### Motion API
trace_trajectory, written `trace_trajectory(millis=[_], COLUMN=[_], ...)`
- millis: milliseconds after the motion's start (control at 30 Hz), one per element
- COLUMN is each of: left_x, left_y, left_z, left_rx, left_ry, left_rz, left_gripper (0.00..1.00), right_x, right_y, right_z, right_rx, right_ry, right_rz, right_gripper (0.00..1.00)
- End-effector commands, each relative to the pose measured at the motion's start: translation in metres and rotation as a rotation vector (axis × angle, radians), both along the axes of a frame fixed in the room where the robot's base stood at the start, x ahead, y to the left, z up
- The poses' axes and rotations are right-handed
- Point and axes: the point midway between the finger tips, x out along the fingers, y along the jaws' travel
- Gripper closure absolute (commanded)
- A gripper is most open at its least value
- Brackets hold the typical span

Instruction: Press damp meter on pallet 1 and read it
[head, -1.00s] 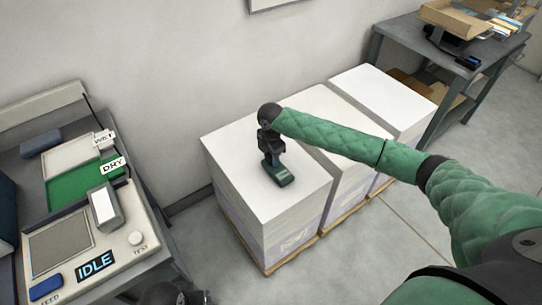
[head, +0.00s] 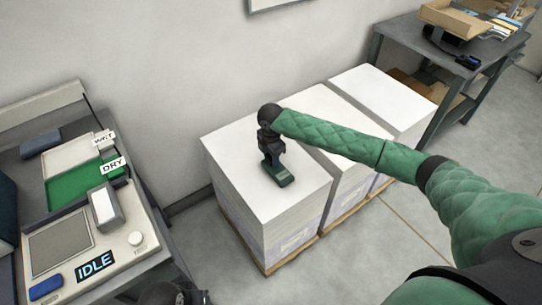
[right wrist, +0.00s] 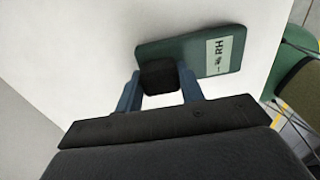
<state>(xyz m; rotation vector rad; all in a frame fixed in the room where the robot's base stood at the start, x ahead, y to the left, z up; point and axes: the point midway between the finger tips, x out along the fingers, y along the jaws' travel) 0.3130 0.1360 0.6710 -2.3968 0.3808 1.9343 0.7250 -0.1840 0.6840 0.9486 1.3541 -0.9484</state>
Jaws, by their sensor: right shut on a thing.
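The damp meter is a flat green block with a black grip; it rests on the white top of the nearest paper stack, pallet 1 (head: 240,150). The meter (head: 284,181) also shows in the right wrist view (right wrist: 195,50), where its pale display reads "RH" with small marks and no legible number. My right gripper (head: 268,155) comes down from above and is shut on the meter's black grip; its blue fingers (right wrist: 160,85) stand on both sides of it. A dark part of my left arm shows at the bottom edge, fingers unclear.
Two more white stacks (head: 330,112) stand to the right, close together. At left a bench holds a console with an "IDLE" display (head: 94,265), a green tray (head: 75,186) and "WET" and "DRY" (head: 113,166) labels. A grey table (head: 455,62) stands at back right.

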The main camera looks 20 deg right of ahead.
Motion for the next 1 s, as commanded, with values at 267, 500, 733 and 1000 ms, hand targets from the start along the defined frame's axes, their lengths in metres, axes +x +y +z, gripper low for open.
trace_trajectory(millis=[267,500,733,1000], left_x=[0.0001,0.0,-0.0002,-0.0002], left_y=[-0.0001,0.0007,0.0016,0.0016], left_z=[-0.0002,-0.0006,-0.001,-0.001], left_rx=[0.0,0.002,0.004,0.004], left_ry=[0.0,-0.001,0.0,0.0], left_rz=[0.0,-0.001,-0.002,-0.003], left_gripper=[0.64,0.64,0.64,0.64], right_x=[0.0001,0.0002,0.0002,0.0002], right_y=[0.0001,0.0002,0.0001,0.0001], right_z=[-0.0026,-0.0049,-0.0069,-0.0067], right_rx=[0.0,0.0,0.0,0.0], right_ry=[0.0,0.0,0.0,0.0], right_rz=[0.0,0.0,0.0,0.0], right_gripper=[0.91,0.91,0.91,0.91])
